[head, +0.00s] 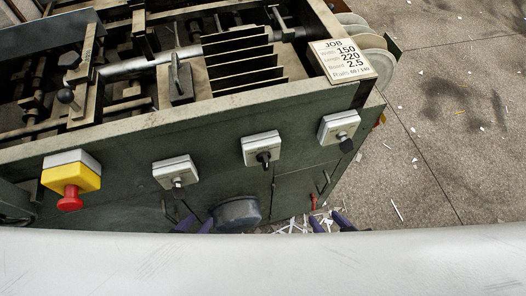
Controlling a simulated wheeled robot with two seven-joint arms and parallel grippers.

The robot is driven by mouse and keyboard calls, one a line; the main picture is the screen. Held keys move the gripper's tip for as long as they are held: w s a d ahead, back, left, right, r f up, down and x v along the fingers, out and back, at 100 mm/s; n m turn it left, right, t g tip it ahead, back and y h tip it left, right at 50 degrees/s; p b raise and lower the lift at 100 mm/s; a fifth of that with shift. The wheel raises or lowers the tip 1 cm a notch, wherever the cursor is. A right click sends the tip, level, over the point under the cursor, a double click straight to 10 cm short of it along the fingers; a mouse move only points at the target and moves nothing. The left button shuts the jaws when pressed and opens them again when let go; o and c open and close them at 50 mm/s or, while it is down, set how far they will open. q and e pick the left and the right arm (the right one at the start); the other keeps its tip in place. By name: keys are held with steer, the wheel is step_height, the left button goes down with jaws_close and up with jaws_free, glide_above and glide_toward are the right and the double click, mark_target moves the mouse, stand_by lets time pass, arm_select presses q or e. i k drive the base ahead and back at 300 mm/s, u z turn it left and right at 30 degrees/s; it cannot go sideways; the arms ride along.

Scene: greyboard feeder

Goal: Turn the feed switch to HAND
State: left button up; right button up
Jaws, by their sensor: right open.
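Three white switch boxes sit on the green machine's front panel. The middle box (261,148) carries a black rotary knob (263,159). My right gripper (329,222) is low at the right, open, clear of the switches. Both are partly hidden by the pale foreground surface.
A red emergency button (70,198) on a yellow box sits left on the panel. A dark round part (237,212) sticks out low between my grippers. A JOB card (343,60) lies on the top right edge. Paper scraps litter the floor (440,140).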

mark_target(263, 157)
steer(key=k, duration=0.95)
steer(key=u, duration=0.5)
steer(key=i, duration=0.25)
steer(key=z, duration=0.05)
